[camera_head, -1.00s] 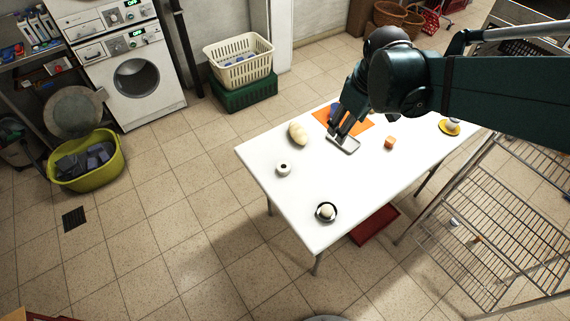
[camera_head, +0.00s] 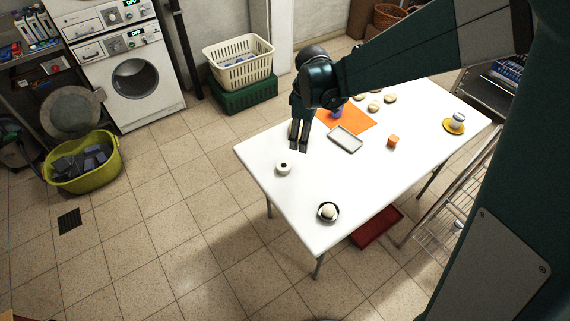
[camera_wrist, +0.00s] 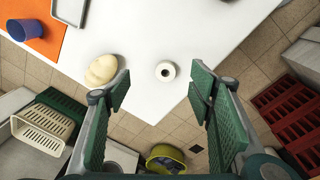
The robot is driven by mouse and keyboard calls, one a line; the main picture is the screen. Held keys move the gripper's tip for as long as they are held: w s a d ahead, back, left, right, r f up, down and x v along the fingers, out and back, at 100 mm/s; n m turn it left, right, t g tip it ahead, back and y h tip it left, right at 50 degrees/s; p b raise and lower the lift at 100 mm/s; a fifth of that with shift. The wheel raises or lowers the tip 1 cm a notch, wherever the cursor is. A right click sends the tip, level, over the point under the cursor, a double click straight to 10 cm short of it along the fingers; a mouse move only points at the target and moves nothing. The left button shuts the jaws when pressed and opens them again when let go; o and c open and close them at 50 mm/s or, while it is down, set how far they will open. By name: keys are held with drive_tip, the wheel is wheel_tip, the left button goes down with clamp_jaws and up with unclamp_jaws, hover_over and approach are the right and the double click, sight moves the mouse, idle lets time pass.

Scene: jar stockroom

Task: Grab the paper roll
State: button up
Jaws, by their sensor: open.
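The paper roll (camera_head: 283,168) is small and white with a dark centre hole, and stands on the white table (camera_head: 335,195) near its left edge. In the wrist view the paper roll (camera_wrist: 166,71) lies ahead of my gripper, between the lines of its two fingers. My gripper (camera_head: 299,150) is open and empty, above the table and a little up and right of the roll in the head view. Its two green fingers (camera_wrist: 157,88) stand wide apart in the wrist view. Nothing hides the roll.
A pale lumpy item (camera_wrist: 101,70) lies left of the roll, close to the left finger. A grey tray (camera_head: 345,139), an orange mat (camera_head: 362,122), an orange cube (camera_head: 393,141) and a dark bowl with a white ball (camera_head: 328,212) are on the table. Table space around the roll is clear.

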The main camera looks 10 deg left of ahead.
sight(284, 165)
drive_tip(key=a+f+n, duration=0.1)
drive_tip(key=a+f, duration=0.1)
drive_tip(key=f, duration=0.1)
drive_tip(key=a+f+n+b, duration=0.1)
drive_tip(key=a+f, duration=0.1)
drive_tip(key=f, duration=0.2)
drive_tip(key=w+a+f+n+g+b, duration=0.1)
drive_tip(key=a+f, duration=0.2)
drive_tip(key=f, duration=0.1)
drive_tip(key=shift+w+a, duration=0.1)
drive_tip(key=shift+f, duration=0.1)
drive_tip(key=shift+f, duration=1.25)
drive_tip(key=shift+f, duration=0.1)
drive_tip(key=shift+f+b, duration=0.85)
drive_tip(key=shift+f, duration=1.65)
drive_tip(key=shift+c, duration=0.3)
drive_tip(key=c, duration=0.9)
